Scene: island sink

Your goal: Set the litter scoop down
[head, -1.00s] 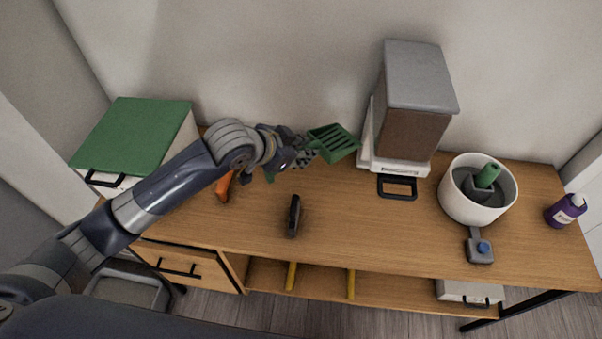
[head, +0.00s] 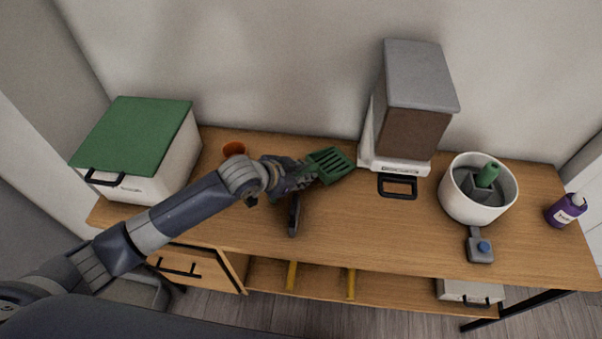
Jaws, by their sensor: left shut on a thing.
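The green slotted litter scoop (head: 331,165) shows in the head view, just right of my left gripper (head: 301,174). My left gripper is shut on it, and its handle is mostly hidden by the fingers. The scoop is over the wooden table (head: 370,233), left of the dispenser; I cannot tell whether it touches the tabletop. My right gripper is not in view.
A dark-handled object (head: 294,217) lies close below my left gripper. A green-lidded box (head: 137,140) stands left. A dispenser (head: 411,110), white pot (head: 459,203) and purple bottle (head: 565,210) stand right.

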